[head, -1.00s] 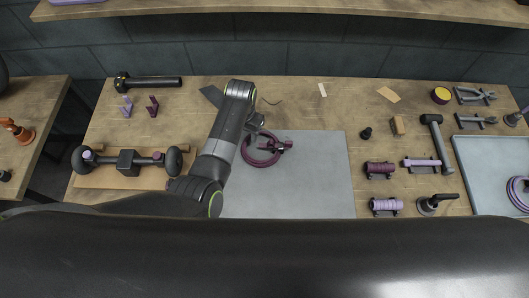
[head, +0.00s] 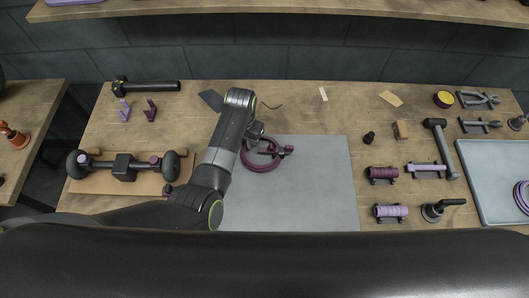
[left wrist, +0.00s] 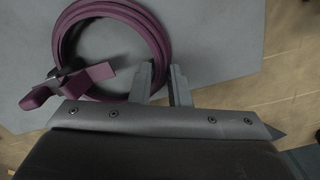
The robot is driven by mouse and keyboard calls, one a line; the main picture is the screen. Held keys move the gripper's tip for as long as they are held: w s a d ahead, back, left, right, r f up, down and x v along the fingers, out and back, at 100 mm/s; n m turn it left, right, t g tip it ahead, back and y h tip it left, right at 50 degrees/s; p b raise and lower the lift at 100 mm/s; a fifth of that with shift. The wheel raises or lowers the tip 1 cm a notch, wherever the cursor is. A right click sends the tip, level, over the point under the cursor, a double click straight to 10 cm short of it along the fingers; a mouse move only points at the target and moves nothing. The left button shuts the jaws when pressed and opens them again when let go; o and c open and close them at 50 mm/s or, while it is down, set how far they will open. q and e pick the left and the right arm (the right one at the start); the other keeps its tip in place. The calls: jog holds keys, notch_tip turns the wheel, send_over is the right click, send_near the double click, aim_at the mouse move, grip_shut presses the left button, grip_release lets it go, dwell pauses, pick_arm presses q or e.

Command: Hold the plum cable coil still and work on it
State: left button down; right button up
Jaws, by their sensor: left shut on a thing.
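The plum cable coil (head: 262,167) lies on the grey mat (head: 310,195), left of the mat's middle. In the left wrist view the coil (left wrist: 155,32) is a ring of several turns, with a plum piece and a dark band at its lower left. My left gripper (head: 262,146) is at the coil's rim; its fingertips are partly hidden by the arm in the head view. In the left wrist view its two fingers (left wrist: 164,80) stand on either side of the rim, shut on it. My right gripper is not in view.
Left of the mat lies a dark barbell-like part (head: 124,166) on a brown board. Plum and lilac rolls (head: 382,174), a hammer (head: 440,148) and a grey tray (head: 480,190) lie to the right. The mat's right half is clear.

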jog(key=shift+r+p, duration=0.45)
jog(key=shift+p, duration=0.05)
dwell(0.9)
dwell(1.2)
